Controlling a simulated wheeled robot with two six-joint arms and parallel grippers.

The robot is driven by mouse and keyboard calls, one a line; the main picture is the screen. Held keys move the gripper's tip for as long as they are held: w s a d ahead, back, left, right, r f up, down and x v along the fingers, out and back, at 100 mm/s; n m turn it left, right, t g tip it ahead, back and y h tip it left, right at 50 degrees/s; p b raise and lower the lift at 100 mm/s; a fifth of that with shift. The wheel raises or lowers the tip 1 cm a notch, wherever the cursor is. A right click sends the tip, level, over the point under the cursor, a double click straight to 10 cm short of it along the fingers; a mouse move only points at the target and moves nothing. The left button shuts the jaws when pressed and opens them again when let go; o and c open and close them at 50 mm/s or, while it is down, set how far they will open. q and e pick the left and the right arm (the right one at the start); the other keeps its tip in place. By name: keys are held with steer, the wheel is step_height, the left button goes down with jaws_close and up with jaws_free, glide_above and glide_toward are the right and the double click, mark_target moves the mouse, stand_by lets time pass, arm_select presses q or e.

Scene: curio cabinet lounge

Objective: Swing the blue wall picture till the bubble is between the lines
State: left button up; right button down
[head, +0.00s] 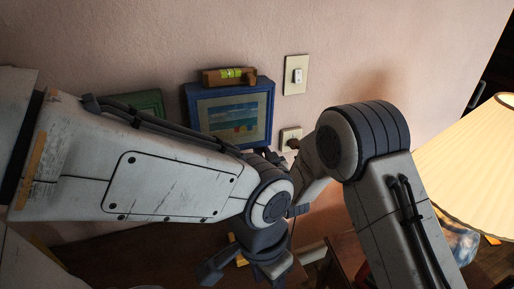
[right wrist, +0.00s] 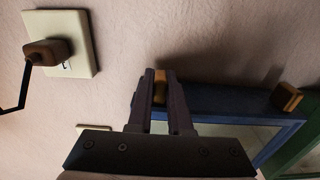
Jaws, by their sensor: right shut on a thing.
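The blue-framed picture (head: 273,105) hangs on the pink wall, its lower left hidden by my left arm. A wooden spirit level (head: 213,78) with a yellow-green vial (head: 233,73) lies along its top edge. The bubble is too small to place against the lines. In the right wrist view, my right gripper (right wrist: 160,88) is shut on a wooden knob (right wrist: 160,98) at a corner of the blue frame (right wrist: 225,101).
A light switch (head: 296,75) and an outlet with a plug (head: 291,138) are right of the picture. A green frame (head: 150,100) hangs close on its left. A lampshade (head: 475,165) stands at the right. Dark wooden furniture (head: 345,255) lies below.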

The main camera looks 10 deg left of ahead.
steer(key=shift+b, duration=0.7)
steer(key=shift+r, duration=0.1)
steer(key=c, duration=0.8)
jaws_free()
steer(key=shift+c, duration=0.2)
steer(key=shift+s+d, duration=0.1)
steer(key=shift+d, duration=0.05)
steer(key=b+v, duration=0.2)
steer(key=v, duration=0.8)
